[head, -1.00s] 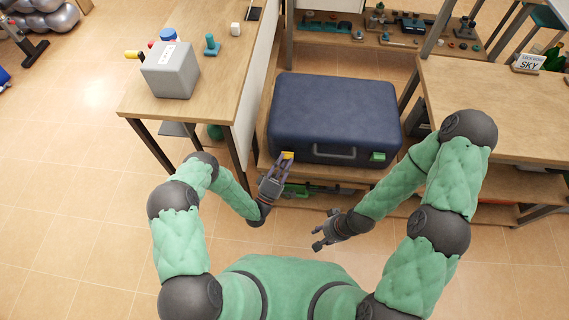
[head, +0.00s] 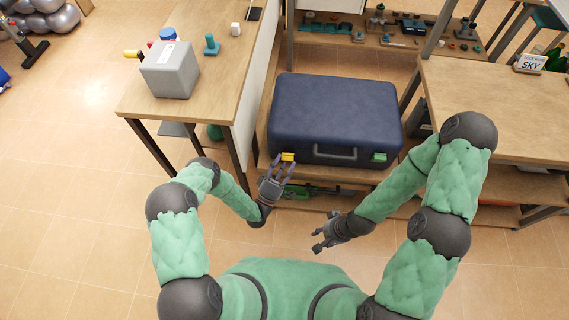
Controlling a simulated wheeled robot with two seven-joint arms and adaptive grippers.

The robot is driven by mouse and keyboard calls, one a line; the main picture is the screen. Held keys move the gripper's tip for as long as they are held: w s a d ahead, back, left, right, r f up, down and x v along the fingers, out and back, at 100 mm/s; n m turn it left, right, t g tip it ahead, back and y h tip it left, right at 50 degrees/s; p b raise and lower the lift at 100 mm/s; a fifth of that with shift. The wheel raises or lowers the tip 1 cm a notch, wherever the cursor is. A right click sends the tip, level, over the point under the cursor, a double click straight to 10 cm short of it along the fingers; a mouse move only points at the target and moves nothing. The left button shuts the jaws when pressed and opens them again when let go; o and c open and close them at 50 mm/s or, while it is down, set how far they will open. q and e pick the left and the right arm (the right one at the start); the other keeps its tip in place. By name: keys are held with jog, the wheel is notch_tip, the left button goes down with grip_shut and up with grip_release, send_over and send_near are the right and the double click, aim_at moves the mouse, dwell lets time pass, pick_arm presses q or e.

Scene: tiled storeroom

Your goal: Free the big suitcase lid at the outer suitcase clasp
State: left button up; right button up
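The big dark blue suitcase (head: 335,108) lies flat on a low wooden shelf, its lid down. Its front side faces me, with a grey handle (head: 335,152) in the middle. A yellow clasp (head: 288,156) is at the left end of that side and a green clasp (head: 379,157) at the right end. My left gripper (head: 283,165) is just in front of and below the yellow clasp, fingers spread and empty. Whether a fingertip touches the clasp is hard to tell. My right gripper (head: 317,240) hangs empty, lower and away from the suitcase, its fingers apart.
A wooden table (head: 222,90) with a grey box (head: 169,70) stands left of the suitcase. Another wooden table (head: 500,105) stands at the right. A green object (head: 320,191) lies on the shelf below the suitcase. The tiled floor between my arms is free.

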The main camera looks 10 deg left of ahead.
pick_arm(q)
jog(key=v, duration=1.2)
jog(key=shift+o, duration=0.4)
